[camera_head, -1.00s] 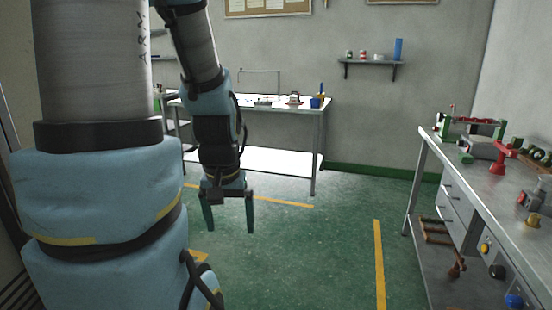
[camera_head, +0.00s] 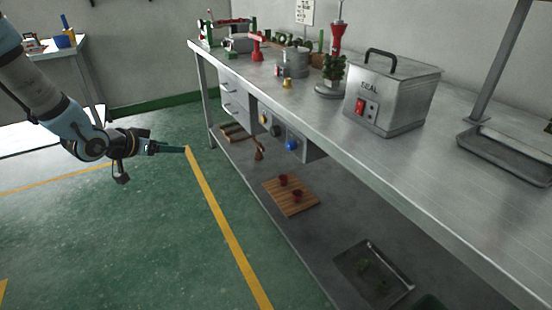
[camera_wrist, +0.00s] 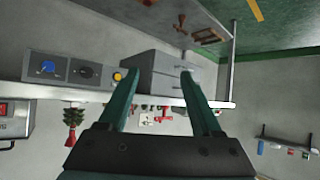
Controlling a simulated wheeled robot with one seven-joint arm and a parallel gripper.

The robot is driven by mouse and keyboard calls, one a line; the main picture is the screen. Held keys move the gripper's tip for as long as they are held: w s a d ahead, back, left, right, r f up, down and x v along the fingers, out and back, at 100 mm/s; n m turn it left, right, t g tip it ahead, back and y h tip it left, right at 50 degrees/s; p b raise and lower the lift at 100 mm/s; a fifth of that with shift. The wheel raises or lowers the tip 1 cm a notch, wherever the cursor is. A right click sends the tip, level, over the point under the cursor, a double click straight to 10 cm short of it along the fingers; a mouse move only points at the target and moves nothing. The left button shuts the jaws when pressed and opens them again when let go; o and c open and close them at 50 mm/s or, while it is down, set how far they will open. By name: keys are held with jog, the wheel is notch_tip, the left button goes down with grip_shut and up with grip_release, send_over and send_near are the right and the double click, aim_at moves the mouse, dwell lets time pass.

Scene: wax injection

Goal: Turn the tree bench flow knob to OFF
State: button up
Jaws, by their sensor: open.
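A control panel (camera_head: 285,138) under the front edge of the steel bench carries a yellow knob (camera_head: 263,118), a black knob (camera_head: 276,131) and a blue knob (camera_head: 292,145). Their labels are too small to read, so I cannot tell which is the flow knob or its setting. In the wrist view, upside down, the blue knob (camera_wrist: 47,67), black knob (camera_wrist: 84,72) and yellow knob (camera_wrist: 117,77) show left of my gripper (camera_wrist: 158,77). My gripper (camera_head: 178,149) is open and empty, over the floor left of the bench and apart from the panel.
The bench top holds a SEAL box (camera_head: 390,95), a red-topped stand (camera_head: 334,60) and a steel pot (camera_head: 292,63). Drawers (camera_head: 233,98) sit beside the panel. The lower shelf holds a wooden board (camera_head: 291,196) and a metal tray (camera_head: 372,277). The green floor is clear.

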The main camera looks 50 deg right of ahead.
jog(key=s+d+f+m+g+h+b, duration=0.25)
jog(key=s+d+g+h, duration=0.2)
jog(key=s+d, duration=0.5)
jog(key=m+g+h, duration=0.1)
jog(key=m+g, duration=0.2)
jog(key=g, duration=0.3)
send_near(288, 147)
jog(key=p+x, duration=0.1)
jog(key=x, duration=0.7)
jog(key=shift+d, duration=0.25)
grip_shut()
